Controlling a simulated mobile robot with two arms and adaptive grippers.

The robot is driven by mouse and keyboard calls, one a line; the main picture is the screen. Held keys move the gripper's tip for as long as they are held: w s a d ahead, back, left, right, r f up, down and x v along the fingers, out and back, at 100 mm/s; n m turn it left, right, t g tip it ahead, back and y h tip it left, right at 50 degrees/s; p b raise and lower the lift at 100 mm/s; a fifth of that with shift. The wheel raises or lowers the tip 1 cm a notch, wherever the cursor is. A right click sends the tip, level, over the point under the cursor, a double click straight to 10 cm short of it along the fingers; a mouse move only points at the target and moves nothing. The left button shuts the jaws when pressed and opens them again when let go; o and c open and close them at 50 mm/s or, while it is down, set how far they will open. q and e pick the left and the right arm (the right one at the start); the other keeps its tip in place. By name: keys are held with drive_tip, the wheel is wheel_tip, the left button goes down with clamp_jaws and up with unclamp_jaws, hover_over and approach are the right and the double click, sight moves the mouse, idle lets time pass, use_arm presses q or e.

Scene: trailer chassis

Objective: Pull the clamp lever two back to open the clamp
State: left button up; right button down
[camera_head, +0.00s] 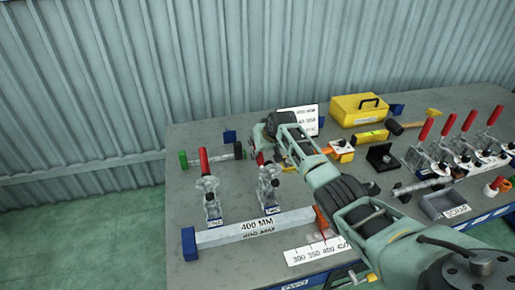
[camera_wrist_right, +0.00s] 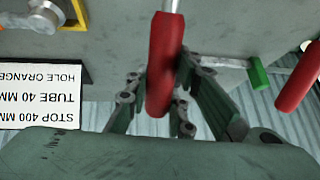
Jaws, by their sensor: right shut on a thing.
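Two toggle clamps with red lever handles stand at the left of the bench, by the 400 MM bar. The right one of this pair (camera_head: 268,192) has its red handle (camera_head: 261,159) pointing up; the left one (camera_head: 211,200) also has its red handle (camera_head: 204,161) up. My right gripper (camera_head: 258,142) reaches in behind the right clamp of the pair. In the right wrist view its fingers (camera_wrist_right: 158,95) are shut on that clamp's red handle (camera_wrist_right: 164,55). The neighbouring red handle (camera_wrist_right: 299,78) is apart from them. The clamp tags are too small to read. My left gripper is out of view.
The 400 MM bar (camera_head: 245,231) lies in front of the pair. A green-ended tube (camera_head: 184,160) lies to the left. A yellow case (camera_head: 362,109), a white sign (camera_head: 299,119) and several more red-handled clamps (camera_head: 462,150) stand at the back and right. My right arm crosses the bench middle.

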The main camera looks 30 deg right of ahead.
drive_tip(key=shift+f, duration=0.1)
drive_tip(key=c, duration=1.9)
unclamp_jaws()
drive_tip(key=o, duration=0.4)
drive_tip(key=shift+w+f, duration=0.1)
drive_tip(key=shift+r, duration=0.25)
drive_tip(key=v, duration=1.1)
drive_tip(key=shift+s+r, duration=0.25)
drive_tip(key=shift+s, duration=0.1)
